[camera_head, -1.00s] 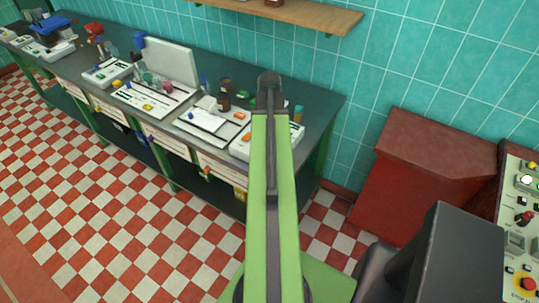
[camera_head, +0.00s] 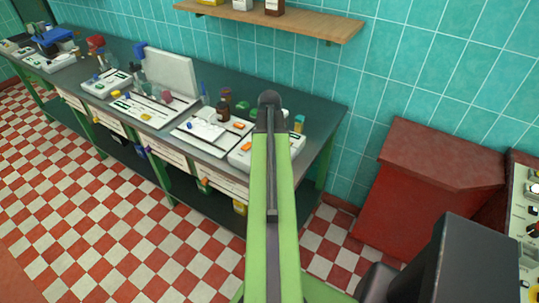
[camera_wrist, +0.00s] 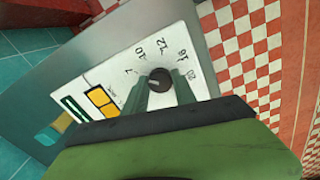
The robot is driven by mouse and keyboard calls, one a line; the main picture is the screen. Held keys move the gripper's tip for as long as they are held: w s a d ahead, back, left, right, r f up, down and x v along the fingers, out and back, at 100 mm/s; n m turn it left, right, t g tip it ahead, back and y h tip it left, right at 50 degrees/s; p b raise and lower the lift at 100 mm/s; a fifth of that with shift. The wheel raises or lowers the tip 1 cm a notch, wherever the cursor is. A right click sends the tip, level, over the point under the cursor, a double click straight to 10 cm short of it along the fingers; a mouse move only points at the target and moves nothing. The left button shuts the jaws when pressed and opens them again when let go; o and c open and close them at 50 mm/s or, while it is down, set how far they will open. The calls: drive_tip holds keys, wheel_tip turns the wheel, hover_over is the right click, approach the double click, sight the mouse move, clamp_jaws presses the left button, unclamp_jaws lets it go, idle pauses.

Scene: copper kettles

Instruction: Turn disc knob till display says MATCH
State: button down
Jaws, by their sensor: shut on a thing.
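In the wrist view a dark round disc knob (camera_wrist: 159,79) sits on a white panel (camera_wrist: 185,45) with printed numbers such as 7, 10, 12, 16 and 20 around it. My gripper (camera_wrist: 161,90) has its two grey-green fingers on either side of the knob and is shut on it. In the head view the white device (camera_head: 240,158) at the bench's right end is partly hidden by my arm, and my gripper is hidden.
The dark bench (camera_head: 318,115) carries several other white devices and bottles to the left. A wooden shelf (camera_head: 320,25) hangs above. A red box (camera_head: 435,190) stands right of the bench. Red and white checked floor (camera_head: 110,235) is clear in front.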

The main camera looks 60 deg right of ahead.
drive_tip(key=shift+m, duration=0.3)
drive_tip(key=m, duration=0.3)
drive_tip(key=shift+a+m, duration=0.1)
drive_tip(key=shift+m, duration=2)
drive_tip(key=c, duration=1)
unclamp_jaws()
drive_tip(key=shift+r, duration=0.1)
